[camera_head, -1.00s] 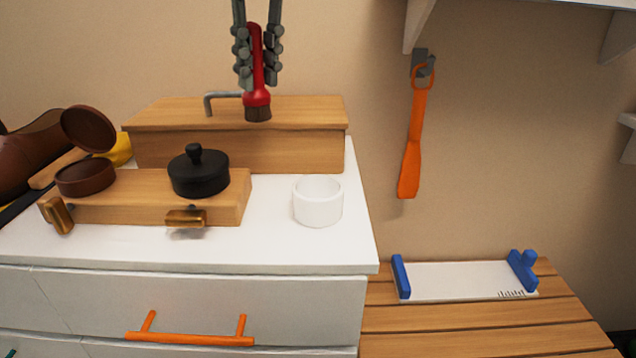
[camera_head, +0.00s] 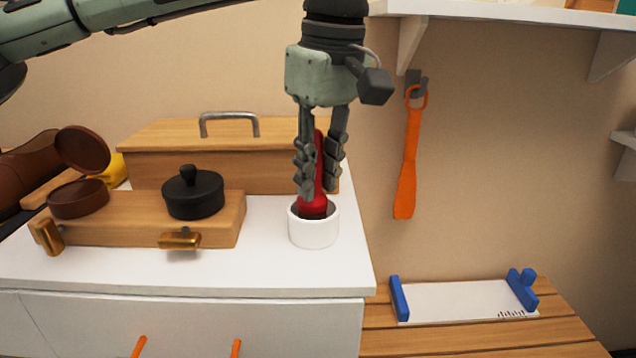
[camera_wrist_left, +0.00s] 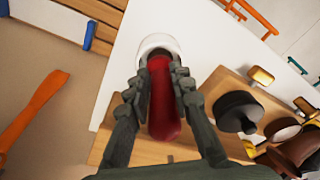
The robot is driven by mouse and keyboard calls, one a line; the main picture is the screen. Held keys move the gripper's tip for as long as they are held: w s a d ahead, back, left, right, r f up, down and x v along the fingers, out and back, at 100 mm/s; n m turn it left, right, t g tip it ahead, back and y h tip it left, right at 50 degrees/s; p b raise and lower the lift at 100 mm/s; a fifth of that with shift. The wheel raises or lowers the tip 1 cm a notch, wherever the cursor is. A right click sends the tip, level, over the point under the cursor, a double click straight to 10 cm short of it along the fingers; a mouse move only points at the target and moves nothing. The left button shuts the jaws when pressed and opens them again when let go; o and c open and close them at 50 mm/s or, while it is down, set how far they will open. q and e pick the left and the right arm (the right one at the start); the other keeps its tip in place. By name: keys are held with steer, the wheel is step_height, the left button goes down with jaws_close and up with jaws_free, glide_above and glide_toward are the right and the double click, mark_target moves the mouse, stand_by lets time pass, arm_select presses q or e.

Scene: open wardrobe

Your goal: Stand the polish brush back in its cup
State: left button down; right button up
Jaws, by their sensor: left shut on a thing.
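The polish brush (camera_head: 319,180) is red with dark bristles. My left gripper (camera_head: 318,190) is shut on its handle and holds it upright, bristle end down, in the white cup (camera_head: 314,233). The bristles are hidden inside the cup; I cannot tell whether they touch its bottom. The cup stands on the white dresser top (camera_head: 260,262), near the right edge. In the left wrist view the brush (camera_wrist_left: 162,100) lies between the fingers and its far end enters the cup (camera_wrist_left: 157,42). My right gripper is not in view.
A wooden box with a metal handle (camera_head: 230,118) stands behind the cup. Left of it, a wooden stand (camera_head: 110,225) carries a black lidded pot (camera_head: 194,195) and a brown tin (camera_head: 78,200). An orange shoehorn (camera_head: 407,165) hangs on the wall. A slatted bench (camera_head: 450,340) is lower right.

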arm_select(q)
steer(key=shift+f, duration=0.8)
steer(key=c, duration=1.3)
jaws_free()
steer(key=shift+c, duration=0.2)
steer(key=shift+r, duration=0.15)
step_height(320, 180, up, 12)
steer(key=s+d, duration=0.1)
steer(key=shift+p, duration=0.35)
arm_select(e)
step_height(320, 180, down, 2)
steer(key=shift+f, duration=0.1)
arm_select(q)
steer(key=shift+s, duration=0.1)
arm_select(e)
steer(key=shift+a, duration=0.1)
